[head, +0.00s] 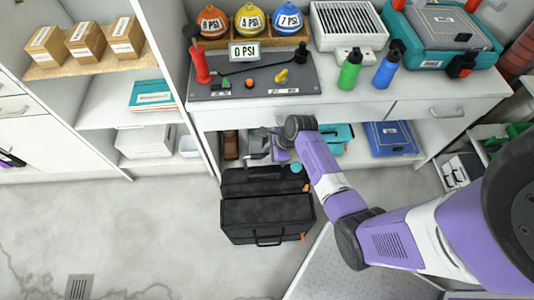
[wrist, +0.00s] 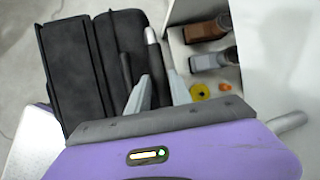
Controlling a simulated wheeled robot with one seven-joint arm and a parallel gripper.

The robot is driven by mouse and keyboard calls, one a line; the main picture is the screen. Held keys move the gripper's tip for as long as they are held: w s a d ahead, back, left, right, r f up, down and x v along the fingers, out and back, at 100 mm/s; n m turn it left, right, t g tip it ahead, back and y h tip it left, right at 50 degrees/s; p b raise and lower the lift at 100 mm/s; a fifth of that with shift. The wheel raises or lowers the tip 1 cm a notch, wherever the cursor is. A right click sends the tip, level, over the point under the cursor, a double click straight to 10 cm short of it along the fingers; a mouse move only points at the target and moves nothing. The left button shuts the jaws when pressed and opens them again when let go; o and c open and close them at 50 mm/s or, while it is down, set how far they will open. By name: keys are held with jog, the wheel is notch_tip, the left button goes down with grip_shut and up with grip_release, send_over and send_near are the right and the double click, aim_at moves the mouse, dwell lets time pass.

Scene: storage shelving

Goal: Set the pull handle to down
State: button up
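I cannot tell for certain which part is the pull handle. A red upright cylinder with a dark top (head: 200,65) stands at the left of the grey panel (head: 220,90) on the counter. A long black rod runs right from near it, under a "0 PSI" sign (head: 244,51). My gripper (head: 262,158) is low in front of the counter, well below the panel and just above the black cases. In the wrist view its two grey fingers (wrist: 160,78) are apart.
Black cases (head: 265,215) lie on the floor below my gripper and show in the wrist view (wrist: 75,70). Labelled balls (head: 250,20), green (head: 349,70) and blue (head: 387,68) bottles and a teal toolbox (head: 440,45) stand on the counter. The floor at left is clear.

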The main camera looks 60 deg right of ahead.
grip_shut()
dwell(1.1)
